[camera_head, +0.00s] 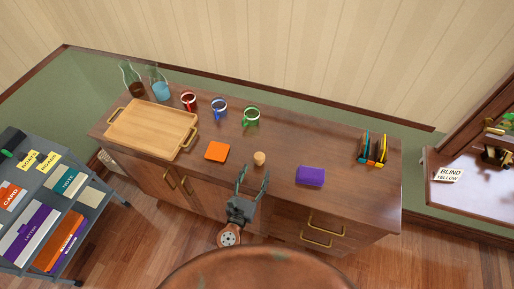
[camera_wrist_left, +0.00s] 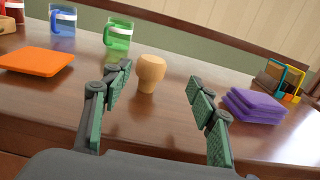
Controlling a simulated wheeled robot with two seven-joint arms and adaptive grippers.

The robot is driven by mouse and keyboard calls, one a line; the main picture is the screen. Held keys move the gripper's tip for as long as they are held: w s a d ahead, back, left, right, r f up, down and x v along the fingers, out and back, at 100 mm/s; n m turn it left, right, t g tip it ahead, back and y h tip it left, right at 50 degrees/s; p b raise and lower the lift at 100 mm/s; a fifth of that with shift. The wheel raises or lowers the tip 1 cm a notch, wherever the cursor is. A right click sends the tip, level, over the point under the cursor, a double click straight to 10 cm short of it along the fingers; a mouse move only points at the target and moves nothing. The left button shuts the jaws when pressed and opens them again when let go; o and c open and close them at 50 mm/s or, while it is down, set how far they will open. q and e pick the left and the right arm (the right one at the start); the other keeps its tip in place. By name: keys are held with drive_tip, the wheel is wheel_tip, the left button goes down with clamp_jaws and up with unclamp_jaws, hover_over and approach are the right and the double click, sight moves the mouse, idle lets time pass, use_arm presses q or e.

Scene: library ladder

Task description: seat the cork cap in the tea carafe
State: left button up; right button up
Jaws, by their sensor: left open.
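The cork cap (camera_head: 259,158) stands on the wooden sideboard near its front edge; in the left wrist view the cork cap (camera_wrist_left: 151,73) is upright, wider at the top. My left gripper (camera_head: 252,178) is open and empty, just in front of the cork, which shows beyond and between its fingers (camera_wrist_left: 158,93) in the wrist view. Two glass carafes stand at the back left: one with dark brown liquid (camera_head: 133,80), likely the tea carafe, and one with blue liquid (camera_head: 158,85). I cannot see my right gripper.
A wooden tray (camera_head: 150,128) lies in front of the carafes. Red (camera_head: 188,101), blue (camera_head: 219,108) and green (camera_head: 251,116) mugs stand behind. A colourful rack (camera_head: 373,149) stands at the right.

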sight(257, 161)
use_arm(q)
drive_tip(key=shift+x, duration=0.95)
drive_tip(key=w, duration=0.2)
drive_tip(key=shift+w, duration=0.25)
drive_tip(key=x, duration=0.4)
drive_tip(key=shift+a, duration=0.2)
drive_tip(key=c, duration=1)
use_arm(e)
drive_tip(key=shift+s+d+f, duration=0.15)
drive_tip(key=shift+s, duration=0.6)
